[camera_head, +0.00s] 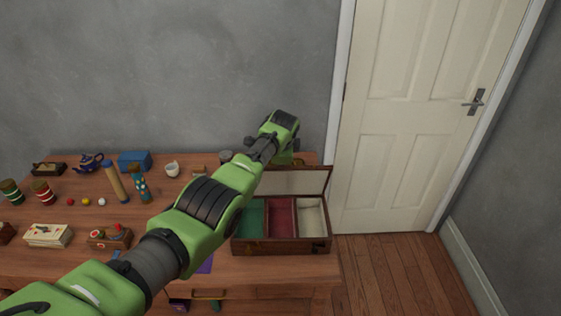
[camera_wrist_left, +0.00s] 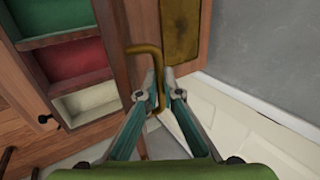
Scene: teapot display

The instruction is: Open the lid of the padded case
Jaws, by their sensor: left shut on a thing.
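The padded case (camera_head: 284,247) stands at the right end of the wooden table, with green, red and cream padded compartments showing. Its lid (camera_head: 305,182) stands raised at the back, roughly upright, with a pale inner face. In the left wrist view the compartments lie at the upper left and the lid's wooden edge is close. My left gripper (camera_wrist_left: 161,92) is shut on the lid's bent brass handle (camera_wrist_left: 145,50). In the head view my left arm reaches across the table to behind the lid, and its fingers are mostly hidden. My right gripper is not in view.
A blue teapot (camera_head: 89,161), a blue box (camera_head: 135,160), a white cup (camera_head: 172,169), striped jars (camera_head: 43,193) and a small wooden tray (camera_head: 111,240) stand on the table's left part. A white door (camera_head: 420,130) and open floor lie to the right.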

